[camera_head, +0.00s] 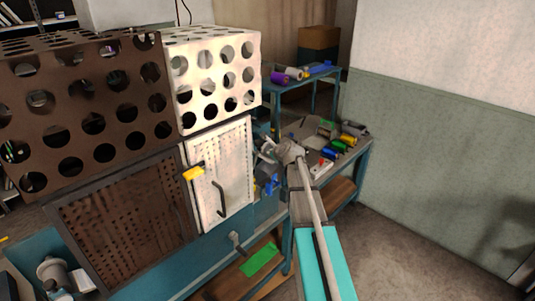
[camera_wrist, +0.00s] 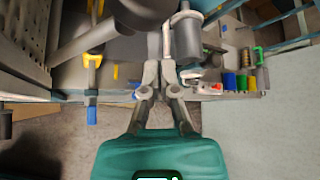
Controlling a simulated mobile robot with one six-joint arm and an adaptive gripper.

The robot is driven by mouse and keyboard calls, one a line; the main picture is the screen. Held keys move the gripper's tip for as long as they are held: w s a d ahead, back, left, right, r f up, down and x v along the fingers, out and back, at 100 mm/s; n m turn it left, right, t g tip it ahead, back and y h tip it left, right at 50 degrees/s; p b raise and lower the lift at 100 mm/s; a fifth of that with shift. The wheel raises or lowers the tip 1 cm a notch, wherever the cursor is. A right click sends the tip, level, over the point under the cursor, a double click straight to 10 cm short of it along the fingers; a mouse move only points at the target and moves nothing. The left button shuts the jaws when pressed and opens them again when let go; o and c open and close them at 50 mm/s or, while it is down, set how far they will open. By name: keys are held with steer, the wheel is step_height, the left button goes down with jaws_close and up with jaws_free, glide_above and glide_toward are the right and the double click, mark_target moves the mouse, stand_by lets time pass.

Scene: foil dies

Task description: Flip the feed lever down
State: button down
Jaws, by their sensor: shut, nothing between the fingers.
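My gripper (camera_wrist: 159,72) is shut and empty, its fingertips close together beside a grey cylindrical part (camera_wrist: 187,40) of the machine in the wrist view. In the head view my gripper (camera_head: 268,152) reaches in at the right side of the machine, past the white perforated door (camera_head: 235,165). The contact between fingertips and machine is unclear.
A side bench (camera_head: 350,150) to the right holds several coloured spools (camera_head: 348,140) and a white box with a red part (camera_head: 321,167). A blue shelf (camera_head: 290,87) stands behind. The brown and white perforated guards (camera_head: 215,75) are at the left. Open floor (camera_head: 420,230) lies at the right.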

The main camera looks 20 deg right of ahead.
steer(key=p+v, duration=0.4)
steer(key=v, duration=0.6)
steer(key=shift+a+f, duration=0.1)
stand_by(0.3)
steer(key=s+a+f+n+g+y+b, duration=0.1)
steer(key=s+a+f+n+g, duration=0.2)
steer(key=s+a+f+n, duration=0.3)
steer(key=s+a+f+n+g+y+b, duration=0.1)
steer(key=s+a+f+n+g, duration=0.25)
steer(key=a+n, duration=0.55)
steer(key=s+a+f+n+g+h+b, duration=0.1)
steer(key=s+a+f+n+g, duration=0.1)
steer(key=s+n, duration=0.4)
steer(key=s+a+f+n+g+h+b, duration=0.1)
steer(key=s+a+f+n+g, duration=0.2)
steer(key=s+n, duration=0.4)
steer(key=shift+s+a+h+b, duration=0.3)
steer(key=shift+s+a+b, duration=0.1)
steer(key=shift+s+a, duration=0.3)
steer(key=shift+w+g, duration=0.1)
steer(key=shift+g, duration=0.15)
